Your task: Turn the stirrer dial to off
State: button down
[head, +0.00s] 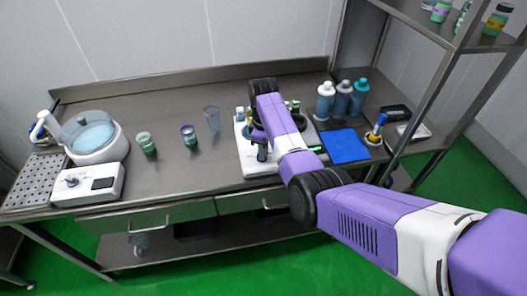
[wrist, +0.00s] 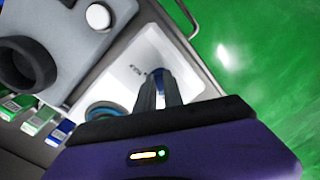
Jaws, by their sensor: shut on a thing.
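My gripper (wrist: 158,88) reaches down to a white panel (wrist: 185,65) of the stirrer unit, and its fingers are shut on the stirrer dial. The fingers hide most of the dial; a bit of blue shows by the fingertips, and its setting cannot be read. Small dark marks are printed on the panel beside the fingertips. In the head view my gripper (head: 262,152) is over the front left of the white unit (head: 252,171), and my arm covers much of the unit.
A blue mat (head: 345,143) and several bottles (head: 325,102) stand right of the unit. A clear cup (head: 212,118) and two jars (head: 147,143) stand to its left. A white bath (head: 98,150) and a control box (head: 90,186) are at the far left.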

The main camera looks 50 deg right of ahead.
jog(key=shift+w, duration=0.1)
jog(key=c, duration=1.5)
grip_release()
jog(key=shift+o, duration=0.2)
jog(key=shift+r+b, duration=0.7)
jog(key=shift+r, duration=3.25)
